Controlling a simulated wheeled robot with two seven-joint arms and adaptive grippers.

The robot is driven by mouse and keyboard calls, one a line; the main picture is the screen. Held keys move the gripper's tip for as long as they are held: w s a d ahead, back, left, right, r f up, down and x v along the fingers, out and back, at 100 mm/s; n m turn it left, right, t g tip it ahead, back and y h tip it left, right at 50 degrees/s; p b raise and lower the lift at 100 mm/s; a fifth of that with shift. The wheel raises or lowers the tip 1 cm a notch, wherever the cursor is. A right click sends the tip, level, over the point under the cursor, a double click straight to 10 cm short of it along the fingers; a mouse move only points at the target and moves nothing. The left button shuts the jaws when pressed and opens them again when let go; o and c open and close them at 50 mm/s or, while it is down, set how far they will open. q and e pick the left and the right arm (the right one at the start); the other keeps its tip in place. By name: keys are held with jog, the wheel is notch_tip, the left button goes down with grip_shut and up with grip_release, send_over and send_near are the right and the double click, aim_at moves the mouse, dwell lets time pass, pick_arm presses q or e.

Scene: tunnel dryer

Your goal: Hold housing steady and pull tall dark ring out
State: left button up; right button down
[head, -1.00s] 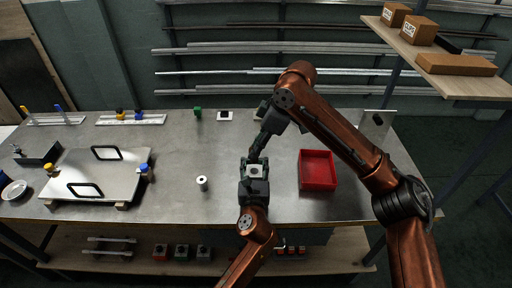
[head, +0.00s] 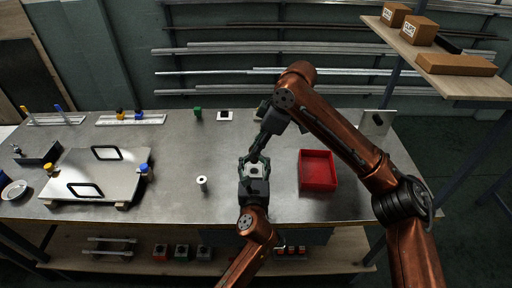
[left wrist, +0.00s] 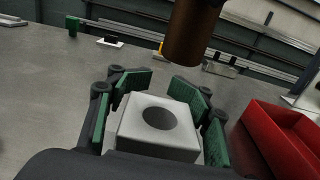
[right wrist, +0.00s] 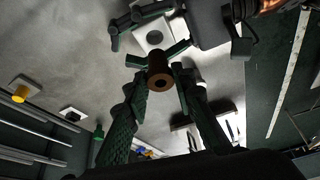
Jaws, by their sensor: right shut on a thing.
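The housing (head: 256,170) is a light grey block with a round, empty hole in its top. It sits on the bench between the fingers of my left gripper (head: 255,164). In the left wrist view the housing (left wrist: 158,130) shows gaps to the green finger pads, which stand open beside it. The tall dark ring (right wrist: 159,74) is a brown tube. My right gripper (right wrist: 161,78) is shut on it. In the left wrist view the ring (left wrist: 193,35) hangs above and beyond the housing, clear of it. In the head view the ring cannot be made out.
A red bin (head: 318,186) stands right of the housing. A small white cylinder (head: 202,185) stands to the left. A metal plate with black handles (head: 100,177) lies far left. A green block (head: 197,113) and a white tile (head: 224,115) are at the back.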

aim_at(254, 178)
pick_arm(q)
jog(key=o, duration=0.5)
jog(key=shift+s, duration=0.15)
jog(key=s, duration=1.1)
jog(key=shift+s+a, duration=0.15)
jog(key=shift+s, duration=0.2)
